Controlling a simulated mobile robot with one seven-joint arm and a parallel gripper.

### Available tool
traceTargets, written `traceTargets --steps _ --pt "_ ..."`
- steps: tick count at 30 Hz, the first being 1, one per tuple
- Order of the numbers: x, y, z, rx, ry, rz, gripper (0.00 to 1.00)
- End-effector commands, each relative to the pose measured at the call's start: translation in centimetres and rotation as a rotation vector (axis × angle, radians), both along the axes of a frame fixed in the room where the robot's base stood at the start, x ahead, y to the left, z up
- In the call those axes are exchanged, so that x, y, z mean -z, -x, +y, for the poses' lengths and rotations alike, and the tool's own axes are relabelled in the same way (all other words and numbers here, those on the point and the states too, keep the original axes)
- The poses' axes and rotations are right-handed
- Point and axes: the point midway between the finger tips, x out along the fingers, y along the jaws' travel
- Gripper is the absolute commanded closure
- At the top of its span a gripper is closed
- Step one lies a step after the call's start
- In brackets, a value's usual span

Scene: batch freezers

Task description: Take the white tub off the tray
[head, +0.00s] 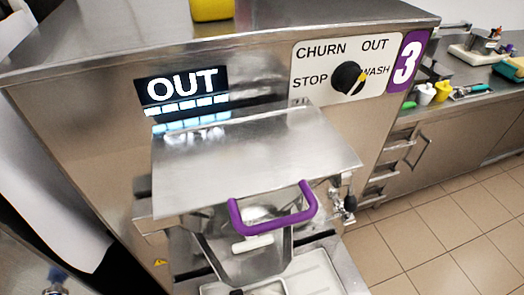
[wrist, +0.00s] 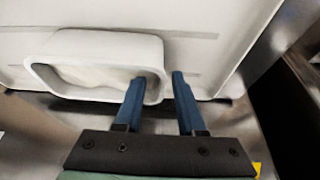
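The white tub (wrist: 225,40) fills the upper part of the wrist view, with a rounded white loop (wrist: 105,42) on its near side. My gripper (wrist: 159,76) has two blue fingers, open with a gap between them. The left finger overlaps the opening of the loop and the right finger is just right of the loop's right end. I cannot tell whether either touches it. In the head view, a white tub (head: 315,275) shows at the bottom edge, partly cut off, on the metal tray (head: 345,265) under the freezer's front. My gripper is not clearly seen there.
The freezer's metal lid (head: 250,155) with a purple handle (head: 275,222) overhangs the tray area. A spigot (head: 345,203) sticks out at the right. The display reads OUT, beside a black knob (head: 348,77). Tiled floor (head: 430,235) is clear at the right.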

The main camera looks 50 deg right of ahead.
Motion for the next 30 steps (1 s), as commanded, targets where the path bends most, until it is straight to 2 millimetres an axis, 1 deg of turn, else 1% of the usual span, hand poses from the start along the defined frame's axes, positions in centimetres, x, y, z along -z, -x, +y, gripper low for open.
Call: traceTargets --steps 1,5,6,7,30 --pt "-0.02 0.01 0.00 0.000 0.000 0.000 0.65" --pt "-0.02 0.02 0.01 0.000 0.000 0.000 0.88" --pt "-0.02 0.02 0.01 0.000 0.000 0.000 0.95" --pt "-0.02 0.02 0.01 0.000 0.000 0.000 1.00" --pt "-0.02 0.05 -0.02 0.001 0.000 0.001 1.00"
